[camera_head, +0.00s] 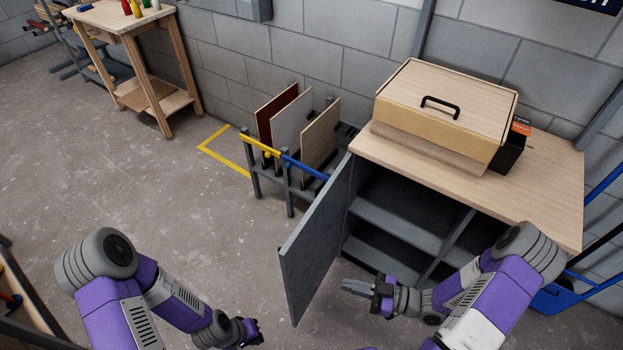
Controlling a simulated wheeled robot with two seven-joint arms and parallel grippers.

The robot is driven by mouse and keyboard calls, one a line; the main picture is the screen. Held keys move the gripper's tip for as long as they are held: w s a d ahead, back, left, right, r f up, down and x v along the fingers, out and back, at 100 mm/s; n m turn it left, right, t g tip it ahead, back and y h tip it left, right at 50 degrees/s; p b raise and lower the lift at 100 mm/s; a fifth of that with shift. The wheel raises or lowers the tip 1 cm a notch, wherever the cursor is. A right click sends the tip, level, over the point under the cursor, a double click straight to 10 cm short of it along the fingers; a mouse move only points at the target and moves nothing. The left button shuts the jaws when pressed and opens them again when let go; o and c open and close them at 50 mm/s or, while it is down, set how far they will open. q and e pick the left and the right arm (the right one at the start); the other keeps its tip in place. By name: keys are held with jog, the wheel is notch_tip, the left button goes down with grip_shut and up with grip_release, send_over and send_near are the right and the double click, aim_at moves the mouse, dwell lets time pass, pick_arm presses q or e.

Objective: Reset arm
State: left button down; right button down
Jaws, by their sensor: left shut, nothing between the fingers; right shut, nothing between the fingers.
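My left gripper (250,333) is low in the picture, left of centre, above the bare floor. It is shut and empty. My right gripper (358,288) is shut and empty, pointing left in front of the open cabinet, just right of its open door (318,240). Both arms are purple and grey and bent at the elbow. Neither gripper holds anything. A rack (290,185) with a yellow batten (258,146) and a blue batten (304,167) along its front stands beyond the door.
The grey cabinet (405,222) has a wooden top (552,190) bearing a closed wooden box (440,110). A small wooden table (125,22) stands at the back left. A blue hand truck (560,298) is at the right. The floor at left centre is clear.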

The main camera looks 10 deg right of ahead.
jog(key=w+a+f+m+g+h+p, duration=0.1)
jog(key=w+a+f+m+h+p, duration=0.1)
jog(key=w+a+f+m+h, duration=0.35)
jog(key=s+a+f+m+g+h, duration=0.1)
jog(key=s+f+m+g+h, duration=0.1)
jog(key=s+m+g+h, duration=0.1)
jog(key=s+a+f+m+g+h+p, duration=0.1)
jog(key=s+a+f+m+g+h, duration=0.1)
jog(key=s+m, duration=0.4)
jog(key=shift+s+f+g+h, duration=0.3)
jog(key=shift+f+g+h, duration=0.3)
jog(key=shift+g, duration=0.6)
jog(key=shift+d+m, duration=0.15)
jog(key=shift+m, duration=0.1)
